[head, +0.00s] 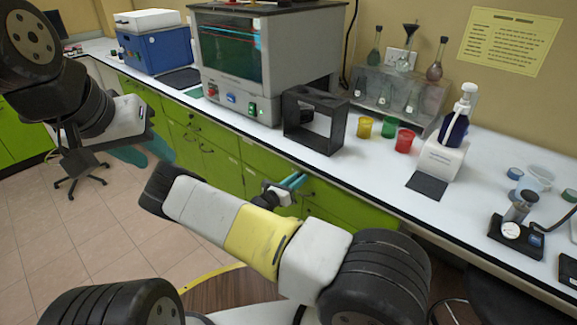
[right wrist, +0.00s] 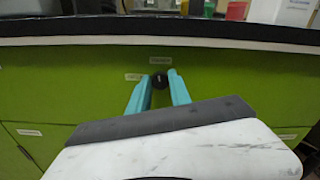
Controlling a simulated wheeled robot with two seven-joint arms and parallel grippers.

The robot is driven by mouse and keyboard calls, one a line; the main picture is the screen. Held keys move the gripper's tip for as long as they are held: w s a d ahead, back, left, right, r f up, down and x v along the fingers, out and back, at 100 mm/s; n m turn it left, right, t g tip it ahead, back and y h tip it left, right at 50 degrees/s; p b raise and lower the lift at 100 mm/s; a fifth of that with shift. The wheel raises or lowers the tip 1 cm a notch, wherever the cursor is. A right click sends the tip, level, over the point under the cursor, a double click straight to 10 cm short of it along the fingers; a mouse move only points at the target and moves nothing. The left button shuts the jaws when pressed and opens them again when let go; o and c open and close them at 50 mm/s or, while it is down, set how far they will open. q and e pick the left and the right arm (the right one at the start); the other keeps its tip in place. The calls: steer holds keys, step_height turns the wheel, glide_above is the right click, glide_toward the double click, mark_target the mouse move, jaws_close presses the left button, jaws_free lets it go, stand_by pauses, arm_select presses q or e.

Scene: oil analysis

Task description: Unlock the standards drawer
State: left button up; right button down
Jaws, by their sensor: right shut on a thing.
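The green drawer front (right wrist: 60,85) fills the middle of the right wrist view, below the counter edge. A round black knob (right wrist: 159,81) sits on it, with small white labels (right wrist: 134,77) beside and above it, too small to read. My right gripper (right wrist: 160,84) has its two teal fingers on either side of the knob and is shut on it. In the head view the right gripper (head: 293,181) reaches the green cabinet front, and the knob is hidden there. My left gripper (head: 145,151) hangs at the left, away from the cabinet, its teal fingers apart and empty.
The white counter (head: 375,170) runs above the green cabinets. It holds a grey oven-like machine (head: 240,60), a black frame (head: 315,120), coloured cups (head: 389,128), a flask rack (head: 395,95) and a pump bottle (head: 455,120). Tiled floor (head: 50,220) lies open at left.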

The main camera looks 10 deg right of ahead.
steer(key=n, duration=0.7)
steer(key=shift+a+f, duration=0.1)
steer(key=n, duration=0.4)
steer(key=shift+n, duration=0.3)
steer(key=shift+f+n, duration=0.1)
steer(key=shift+n, duration=1.5)
steer(key=c, duration=1.2)
jaws_free()
